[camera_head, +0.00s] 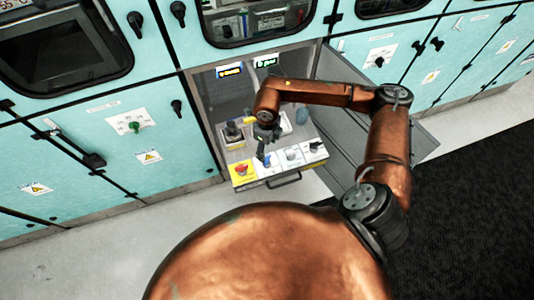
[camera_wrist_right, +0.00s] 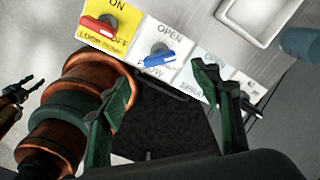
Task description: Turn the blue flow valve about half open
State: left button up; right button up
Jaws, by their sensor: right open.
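The blue flow valve (camera_wrist_right: 160,58) is a small blue lever on a white plate marked OPEN, seen in the right wrist view. Its lever lies slightly tilted, nearly across the plate. In the head view my right gripper (camera_head: 265,134) hangs over the panel, and a bit of blue shows just below it. In the right wrist view my right gripper (camera_wrist_right: 164,80) has its two dark green fingers apart, with the valve just beyond and between their tips. Nothing is held. A small coppery part with dark prongs at the left, perhaps my left gripper (camera_wrist_right: 30,86), is too small to judge.
A yellow plate with a red ON/OFF switch (camera_wrist_right: 100,27) sits left of the valve. Another white plate (camera_wrist_right: 205,72) lies to its right. A tray (camera_wrist_right: 255,15) and a blue-grey cup (camera_wrist_right: 300,45) are beyond. The open cabinet door (camera_head: 415,140) stands at the right.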

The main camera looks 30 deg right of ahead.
jog(key=shift+r, duration=2)
